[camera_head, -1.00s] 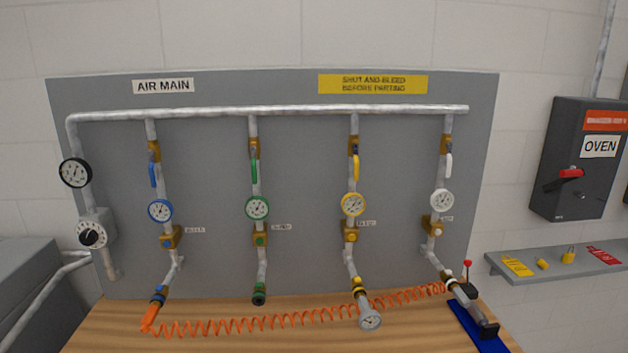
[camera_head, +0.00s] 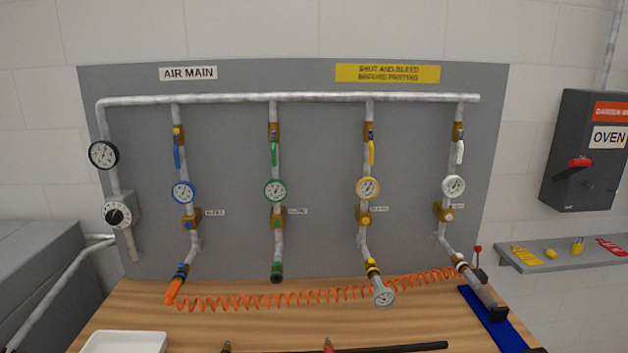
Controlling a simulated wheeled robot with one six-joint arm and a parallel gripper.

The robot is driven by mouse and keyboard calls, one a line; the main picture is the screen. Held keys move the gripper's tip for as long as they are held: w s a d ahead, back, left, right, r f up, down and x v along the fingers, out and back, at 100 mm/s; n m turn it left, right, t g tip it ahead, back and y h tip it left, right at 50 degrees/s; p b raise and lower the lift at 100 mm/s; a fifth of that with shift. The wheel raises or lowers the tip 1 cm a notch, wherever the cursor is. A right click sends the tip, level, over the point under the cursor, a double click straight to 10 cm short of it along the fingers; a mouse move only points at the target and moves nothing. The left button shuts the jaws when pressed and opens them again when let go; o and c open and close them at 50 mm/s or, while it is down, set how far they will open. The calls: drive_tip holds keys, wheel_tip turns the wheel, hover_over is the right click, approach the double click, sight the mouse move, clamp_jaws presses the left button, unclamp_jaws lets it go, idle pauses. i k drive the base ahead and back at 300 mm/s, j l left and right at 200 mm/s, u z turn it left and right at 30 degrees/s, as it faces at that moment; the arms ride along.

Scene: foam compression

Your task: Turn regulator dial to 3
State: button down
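The regulator dial (camera_head: 117,215) is a round black knob on a white marked face, set on a grey body low on the left pipe of the grey panel. Its numbers are too small to read, so I cannot tell its setting. A black-rimmed gauge (camera_head: 104,155) with a white face sits above it on the same pipe. My gripper is not in view, and nothing touches the dial.
The panel (camera_head: 330,240) carries blue, green, yellow and white valve branches with gauges. An orange coiled hose (camera_head: 330,295) lies along the wooden bench (camera_head: 215,325). A white tray (camera_head: 125,343) is at front left. A grey cabinet (camera_head: 45,270) stands left. A dark oven box (camera_head: 585,150) hangs right.

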sight(115, 217)
drive_tip(key=u, duration=1.45)
